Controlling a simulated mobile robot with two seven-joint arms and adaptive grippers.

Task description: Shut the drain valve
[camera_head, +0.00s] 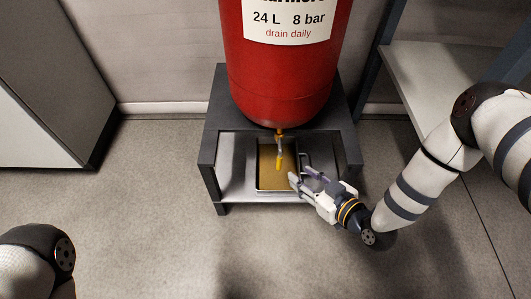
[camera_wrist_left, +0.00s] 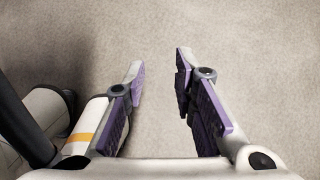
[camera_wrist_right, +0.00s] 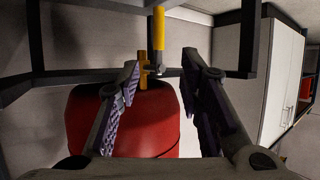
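The drain valve (camera_head: 279,135) is a small brass fitting under the red tank (camera_head: 285,80). Its yellow lever (camera_head: 279,162) hangs down from it, roughly in line with the outlet. In the right wrist view, which looks inverted, the lever (camera_wrist_right: 158,30) points up, away from the tank (camera_wrist_right: 125,125). My right gripper (camera_head: 300,178) is open and empty, just right of and in front of the lever. In its wrist view the lever shows beyond the gap between the fingers (camera_wrist_right: 160,70), apart from them. My left gripper (camera_wrist_left: 160,82) is open and empty over the floor.
A dark grey stand (camera_head: 212,150) carries the tank, and its legs and top frame the space around the valve. A shallow tray with an amber-brown surface (camera_head: 268,180) lies below the lever. A shelf unit (camera_head: 440,75) stands at the right, a cabinet (camera_head: 45,95) at the left.

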